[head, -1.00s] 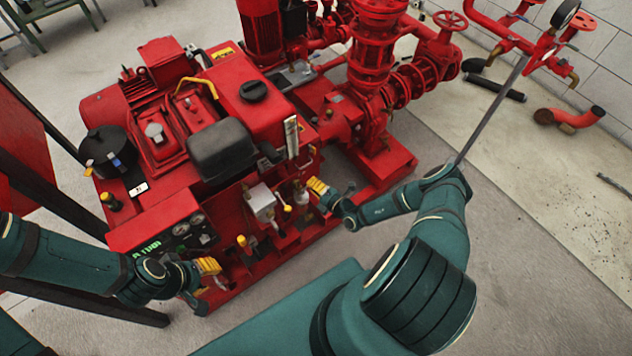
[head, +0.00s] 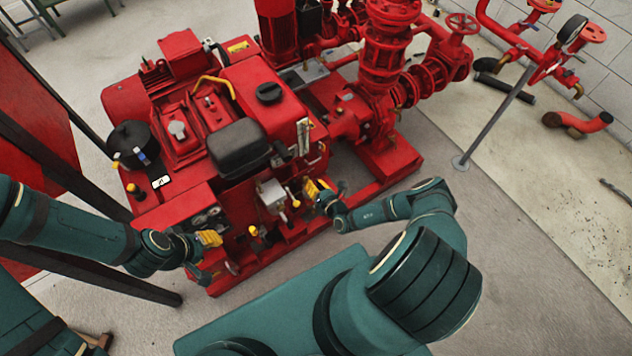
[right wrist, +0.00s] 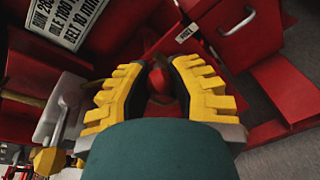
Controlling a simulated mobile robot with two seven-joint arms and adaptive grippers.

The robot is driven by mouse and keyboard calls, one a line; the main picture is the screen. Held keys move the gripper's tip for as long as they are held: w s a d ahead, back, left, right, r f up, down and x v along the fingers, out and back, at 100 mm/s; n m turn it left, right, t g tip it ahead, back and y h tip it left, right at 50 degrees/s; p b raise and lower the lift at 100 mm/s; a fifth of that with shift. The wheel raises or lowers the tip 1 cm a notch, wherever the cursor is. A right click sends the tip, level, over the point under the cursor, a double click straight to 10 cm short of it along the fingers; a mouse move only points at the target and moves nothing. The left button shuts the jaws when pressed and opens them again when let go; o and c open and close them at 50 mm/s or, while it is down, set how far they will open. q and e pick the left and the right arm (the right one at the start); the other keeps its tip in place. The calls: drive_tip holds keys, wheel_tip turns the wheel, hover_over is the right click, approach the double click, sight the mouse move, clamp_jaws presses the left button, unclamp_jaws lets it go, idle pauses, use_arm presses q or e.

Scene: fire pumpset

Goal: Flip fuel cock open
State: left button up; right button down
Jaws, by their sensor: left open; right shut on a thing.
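The red engine set (head: 228,82) stands in front of me in the head view. My right gripper (head: 316,190) is at its near right side. In the right wrist view, the yellow-padded fingers (right wrist: 157,88) are closed around a small red rounded part, which I take to be the fuel cock (right wrist: 159,76). The fingers and wrist hide most of it, so its lever angle cannot be told. In the head view the gripper covers it. My left gripper (head: 210,239) is open and empty, beside the front panel at the engine's near left corner.
A pale box (head: 271,195) with yellow-tipped levers sits on the engine's near side, left of my right gripper. A white instruction plate (right wrist: 67,22) shows in the right wrist view. Red pump piping (head: 388,55) stands behind.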

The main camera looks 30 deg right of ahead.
drive_tip(key=shift+a, duration=0.1)
idle(0.3)
drive_tip(key=c, duration=0.7)
unclamp_jaws()
drive_tip(key=shift+c, duration=0.2)
drive_tip(key=shift+s, duration=0.15)
drive_tip(key=a+v, duration=0.1)
drive_tip(key=v, duration=1)
drive_tip(key=shift+s+d+r, duration=0.2)
drive_tip(key=shift+s+d, duration=0.2)
